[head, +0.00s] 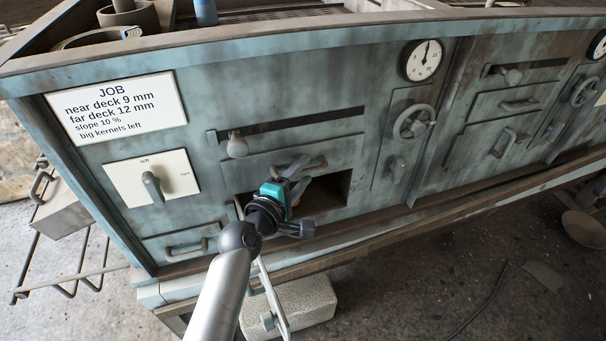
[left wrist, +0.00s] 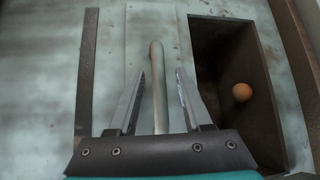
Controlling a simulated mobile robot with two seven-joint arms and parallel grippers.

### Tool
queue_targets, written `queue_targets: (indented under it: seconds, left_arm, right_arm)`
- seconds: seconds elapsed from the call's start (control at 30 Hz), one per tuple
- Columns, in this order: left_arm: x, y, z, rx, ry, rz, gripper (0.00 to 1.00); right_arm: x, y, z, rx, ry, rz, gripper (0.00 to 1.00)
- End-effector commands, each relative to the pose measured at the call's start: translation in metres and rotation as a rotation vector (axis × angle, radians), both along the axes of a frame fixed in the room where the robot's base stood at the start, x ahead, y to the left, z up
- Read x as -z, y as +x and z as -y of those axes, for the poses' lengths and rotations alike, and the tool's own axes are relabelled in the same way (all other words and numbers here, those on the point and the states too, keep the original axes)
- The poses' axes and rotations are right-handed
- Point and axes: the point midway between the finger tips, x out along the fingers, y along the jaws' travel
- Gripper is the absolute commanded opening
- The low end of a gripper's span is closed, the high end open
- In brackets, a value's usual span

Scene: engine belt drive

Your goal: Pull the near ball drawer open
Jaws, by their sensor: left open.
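My left gripper (head: 300,174) is open at a panel (head: 345,150) in the middle of the blue-grey machine front. In the left wrist view, a pale bar handle (left wrist: 157,62) on this panel lies between the two open fingers (left wrist: 161,80), with a gap visible on each side. Below the panel is a dark open compartment (head: 334,190). The left wrist view shows an orange-brown ball (left wrist: 242,92) inside it. My gripper hides part of the handle and opening in the head view. My right gripper is not in view.
A slot with a round knob (head: 237,147) lies above the panel. A lever plate (head: 125,180) and a low handled front (head: 183,247) are to the left. A handwheel (head: 413,122) and gauge (head: 422,60) are to the right. A ledge (head: 400,222) runs below.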

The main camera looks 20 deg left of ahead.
Motion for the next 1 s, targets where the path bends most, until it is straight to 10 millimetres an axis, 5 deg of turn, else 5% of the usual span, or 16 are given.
queue_targets:
  seconds: [0.37, 0.8, 1.0]
  left_arm:
    - [0.0000, 0.0040, 0.0008, 0.000, 0.000, 0.001, 0.50]
    - [0.0001, 0.0038, 0.0007, 0.000, 0.001, 0.000, 0.00]
    - [0.0003, 0.0036, 0.0007, 0.000, 0.001, 0.000, 0.00]
  right_arm:
    - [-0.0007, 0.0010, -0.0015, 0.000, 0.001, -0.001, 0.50]
    - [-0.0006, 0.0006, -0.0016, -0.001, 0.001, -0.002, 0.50]
    - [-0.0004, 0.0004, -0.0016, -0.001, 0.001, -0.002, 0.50]
